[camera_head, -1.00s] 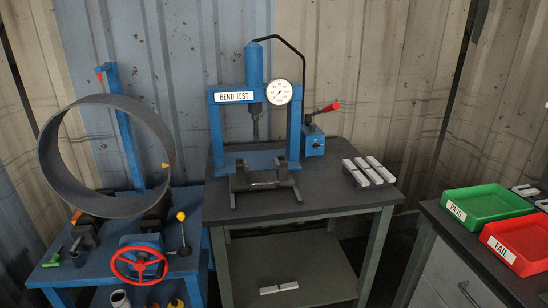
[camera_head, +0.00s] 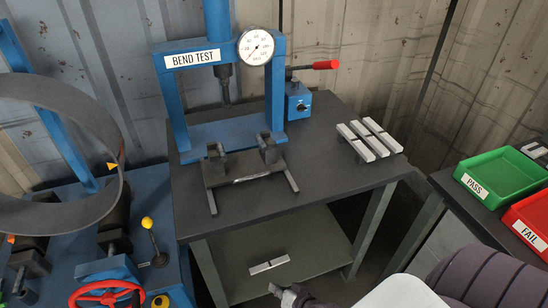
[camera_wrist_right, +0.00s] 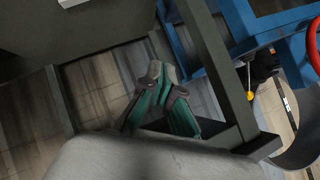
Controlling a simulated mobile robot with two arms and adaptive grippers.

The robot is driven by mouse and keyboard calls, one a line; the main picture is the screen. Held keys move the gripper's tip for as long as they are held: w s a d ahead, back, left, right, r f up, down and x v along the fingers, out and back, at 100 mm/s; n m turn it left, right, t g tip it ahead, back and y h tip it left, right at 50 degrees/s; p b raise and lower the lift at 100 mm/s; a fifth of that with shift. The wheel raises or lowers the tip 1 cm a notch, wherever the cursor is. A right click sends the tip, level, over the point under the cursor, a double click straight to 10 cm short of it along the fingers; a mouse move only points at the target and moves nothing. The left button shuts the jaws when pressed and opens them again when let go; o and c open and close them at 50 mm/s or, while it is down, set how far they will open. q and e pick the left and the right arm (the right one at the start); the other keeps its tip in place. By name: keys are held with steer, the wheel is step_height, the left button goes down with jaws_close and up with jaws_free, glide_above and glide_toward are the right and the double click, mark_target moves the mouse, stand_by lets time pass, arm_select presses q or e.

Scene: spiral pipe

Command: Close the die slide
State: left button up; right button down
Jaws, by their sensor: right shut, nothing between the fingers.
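The die slide (camera_head: 243,168) is a dark block with two upright supports on two rails. It sits pulled out in front of the blue BEND TEST press (camera_head: 222,135), with its rail ends reaching toward the table's front edge. My right gripper (camera_head: 284,294) shows partly at the bottom of the head view, low and in front of the table, well apart from the slide. In the right wrist view the gripper (camera_wrist_right: 164,84) has its fingertips together, empty, near the table legs. My left gripper is in neither view.
Several pale metal bars (camera_head: 369,140) lie on the dark table (camera_head: 325,170) at the right. One bar (camera_head: 270,264) lies on the lower shelf. A blue stand with a large ring (camera_head: 112,140) is at left. Green PASS (camera_head: 505,172) and red FAIL (camera_head: 530,222) trays stand at right.

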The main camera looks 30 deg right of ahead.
steer(key=w+r+m+t+p, duration=0.1)
steer(key=w+r+m+t, duration=0.15)
steer(key=r, duration=0.95)
steer(key=w+r+m+t+p, duration=0.1)
steer(key=w+r+m+t, duration=0.2)
steer(key=r, duration=0.9)
steer(key=m+t+h, duration=0.1)
steer(key=m+h, duration=0.5)
steer(key=m, duration=0.3)
glide_toward(273, 157)
steer(key=x, duration=0.6)
steer(key=shift+w+d+n, duration=0.2)
steer(key=shift+w+n, duration=0.05)
steer(key=shift+w, duration=0.45)
